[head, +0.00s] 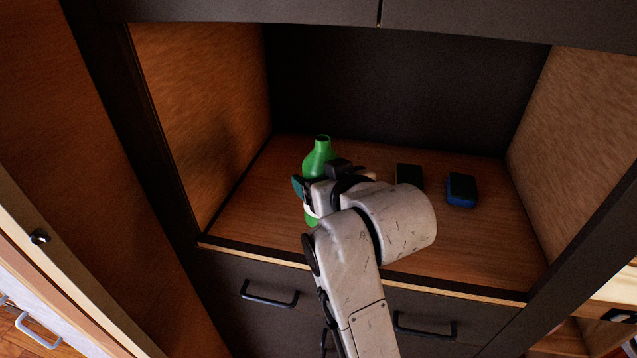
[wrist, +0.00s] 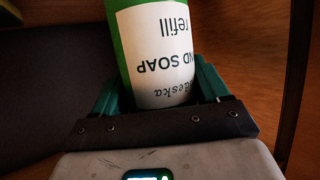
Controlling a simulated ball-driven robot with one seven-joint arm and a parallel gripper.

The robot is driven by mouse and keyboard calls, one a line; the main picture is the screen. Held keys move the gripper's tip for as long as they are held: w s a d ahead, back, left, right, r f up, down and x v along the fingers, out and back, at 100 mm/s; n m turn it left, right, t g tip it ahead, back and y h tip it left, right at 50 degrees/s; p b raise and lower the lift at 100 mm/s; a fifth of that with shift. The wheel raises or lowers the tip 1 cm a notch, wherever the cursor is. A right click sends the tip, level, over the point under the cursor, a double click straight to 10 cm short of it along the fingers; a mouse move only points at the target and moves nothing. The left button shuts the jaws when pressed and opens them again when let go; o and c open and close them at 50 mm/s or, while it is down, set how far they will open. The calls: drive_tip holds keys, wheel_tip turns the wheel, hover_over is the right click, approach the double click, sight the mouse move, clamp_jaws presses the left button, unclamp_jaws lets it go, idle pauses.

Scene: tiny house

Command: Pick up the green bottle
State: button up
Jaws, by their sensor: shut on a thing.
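The green bottle (head: 319,160) stands upright in the left part of the cupboard shelf in the head view. In the wrist view the bottle's white label (wrist: 160,55) reads "hand soap refill", upside down. My gripper (head: 306,189) is shut on the bottle, with its teal fingers (wrist: 158,90) on both sides of the labelled part. My wrist and gripper hide part of the bottle's body in the head view. I cannot tell whether the bottle's base touches the shelf.
A black block-like object (head: 409,176) and a blue and black one (head: 461,190) lie on the shelf (head: 490,235) to the right. Wooden side walls (head: 205,100) and a dark back panel (head: 400,90) enclose the shelf. Drawers with black handles (head: 270,298) are below.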

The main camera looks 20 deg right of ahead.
drive_tip(key=a+r+p+v, duration=0.1)
drive_tip(key=p+v, duration=0.1)
drive_tip(key=v, duration=0.9)
drive_tip(key=shift+r, duration=0.3)
drive_tip(key=shift+a, duration=0.1)
